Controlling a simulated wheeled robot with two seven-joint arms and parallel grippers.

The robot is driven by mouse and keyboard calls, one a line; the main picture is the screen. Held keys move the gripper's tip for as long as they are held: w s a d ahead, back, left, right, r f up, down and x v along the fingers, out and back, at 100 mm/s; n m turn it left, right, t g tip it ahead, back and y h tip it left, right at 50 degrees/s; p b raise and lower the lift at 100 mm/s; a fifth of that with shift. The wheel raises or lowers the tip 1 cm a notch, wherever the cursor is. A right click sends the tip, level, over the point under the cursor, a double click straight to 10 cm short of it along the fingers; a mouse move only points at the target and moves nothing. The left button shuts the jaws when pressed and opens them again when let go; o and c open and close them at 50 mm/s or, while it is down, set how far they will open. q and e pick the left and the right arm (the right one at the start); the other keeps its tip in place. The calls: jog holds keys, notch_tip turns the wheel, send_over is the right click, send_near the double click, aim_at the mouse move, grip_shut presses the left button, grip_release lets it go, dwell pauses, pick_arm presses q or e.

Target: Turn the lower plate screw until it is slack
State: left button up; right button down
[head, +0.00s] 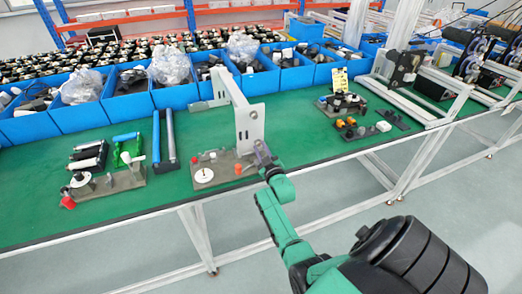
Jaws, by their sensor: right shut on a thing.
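A pale grey upright plate (249,122) stands on a dark base (222,167) on the green table, with a bar running back from its top. Small dark marks show on its face. My right gripper (261,155) is at the plate's lower right edge, with its arm reaching in from the bottom right. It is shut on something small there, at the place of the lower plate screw. The screw itself is too small and too covered by the gripper to make out. My left gripper is not in view.
A white disc (203,175) and an orange piece (238,169) sit on the base left of my gripper. Another fixture (105,183) with a red part stands further left. Blue bins (178,95) line the back.

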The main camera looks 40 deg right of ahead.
jog(key=n+b, duration=0.2)
jog(key=n, duration=0.2)
jog(key=shift+f, duration=0.15)
jog(key=shift+n+b, duration=1.15)
jog(key=shift+n, duration=0.55)
jog(key=shift+r, duration=0.2)
jog(key=c, duration=0.7)
grip_release()
jog(key=shift+f, duration=0.1)
